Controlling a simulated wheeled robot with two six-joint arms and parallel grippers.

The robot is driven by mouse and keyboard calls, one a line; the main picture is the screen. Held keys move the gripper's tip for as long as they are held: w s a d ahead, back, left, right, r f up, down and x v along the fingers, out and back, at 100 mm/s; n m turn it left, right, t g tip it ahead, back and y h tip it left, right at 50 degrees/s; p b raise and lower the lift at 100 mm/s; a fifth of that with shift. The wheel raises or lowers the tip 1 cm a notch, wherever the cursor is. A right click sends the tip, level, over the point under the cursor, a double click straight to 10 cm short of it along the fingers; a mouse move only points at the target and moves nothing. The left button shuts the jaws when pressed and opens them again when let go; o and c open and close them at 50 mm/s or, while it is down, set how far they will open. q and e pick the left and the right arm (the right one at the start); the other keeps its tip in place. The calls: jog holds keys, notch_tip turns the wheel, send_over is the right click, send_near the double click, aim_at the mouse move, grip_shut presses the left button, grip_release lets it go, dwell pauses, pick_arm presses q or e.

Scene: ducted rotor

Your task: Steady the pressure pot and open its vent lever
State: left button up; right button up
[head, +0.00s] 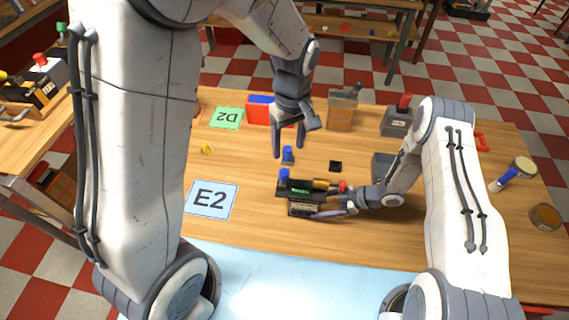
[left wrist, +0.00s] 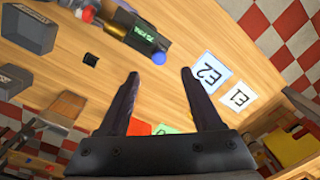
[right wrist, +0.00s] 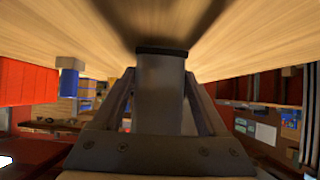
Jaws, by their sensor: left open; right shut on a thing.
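A dark device (head: 300,190) with a green label, a brass-coloured cylinder and a red end appears to be the pressure pot. It lies near the middle of the table and shows in the left wrist view (left wrist: 140,36). A blue knob (head: 284,174) is at its left end; I cannot tell which part is the vent lever. My right gripper (head: 330,203) is at the device's right end. In the right wrist view it is shut on a grey body (right wrist: 162,95) with a dark rim. My left gripper (head: 287,152) is open and empty, above and behind the device.
The E2 card (head: 211,200) lies left, the D2 card (head: 226,118) farther back. Grey boxes (head: 396,122) stand at the back right.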

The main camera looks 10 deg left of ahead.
aim_at(284, 171)
pick_arm(q)
jog(key=shift+n, duration=0.6)
jog(key=f, duration=0.8)
jog(key=a+f, duration=0.1)
jog(key=f, duration=0.4)
jog(key=shift+w+a, duration=0.1)
jog(key=shift+w, duration=0.25)
grip_shut()
